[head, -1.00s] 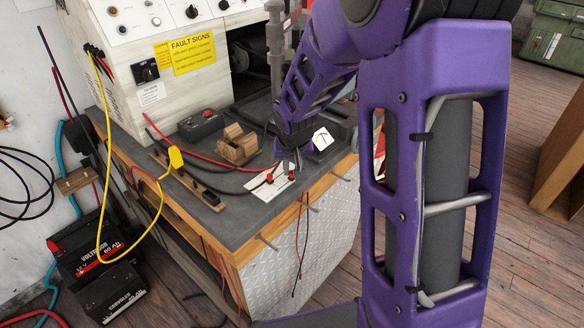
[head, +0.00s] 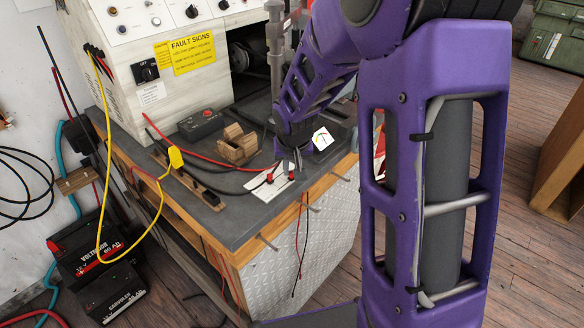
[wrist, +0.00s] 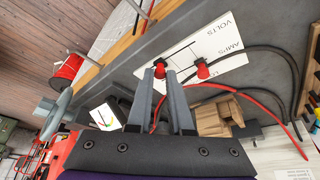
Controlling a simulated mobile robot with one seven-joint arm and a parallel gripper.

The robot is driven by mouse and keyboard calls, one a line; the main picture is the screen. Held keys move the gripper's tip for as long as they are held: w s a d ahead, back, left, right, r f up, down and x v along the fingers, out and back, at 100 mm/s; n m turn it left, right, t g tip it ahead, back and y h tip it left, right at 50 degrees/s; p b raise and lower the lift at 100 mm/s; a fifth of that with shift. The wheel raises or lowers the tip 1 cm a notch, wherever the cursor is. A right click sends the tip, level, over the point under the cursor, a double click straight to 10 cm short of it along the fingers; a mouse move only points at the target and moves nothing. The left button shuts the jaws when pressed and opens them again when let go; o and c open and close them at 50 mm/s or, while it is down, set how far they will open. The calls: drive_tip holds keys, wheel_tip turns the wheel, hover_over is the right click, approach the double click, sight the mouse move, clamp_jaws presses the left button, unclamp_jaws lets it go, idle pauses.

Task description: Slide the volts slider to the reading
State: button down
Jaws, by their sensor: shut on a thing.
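A white card (head: 258,192) with two red slider knobs lies near the front edge of the dark bench top. In the wrist view the card (wrist: 215,50) carries the words VOLTS and AMPS, with thin black lines. My gripper (wrist: 161,74) points down at the card and is shut on one red knob (wrist: 160,66), the left one there. The other red knob (wrist: 203,70) sits apart to its right. Which knob is the volts slider I cannot tell for sure.
A wooden block holder (head: 237,148) and a grey box with a red button (head: 200,124) stand behind the card. Red and black cables run across the bench to it. A yellow cable (head: 160,205) hangs at the left. The bench's front edge is close to the card.

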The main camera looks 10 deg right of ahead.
drive_tip(key=shift+s+a+b, duration=0.7)
drive_tip(key=shift+s+a, duration=0.05)
drive_tip(key=shift+a, duration=0.25)
drive_tip(key=shift+s+a+b, duration=0.7)
drive_tip(key=shift+a, duration=0.3)
drive_tip(key=c, duration=0.8)
unclamp_jaws()
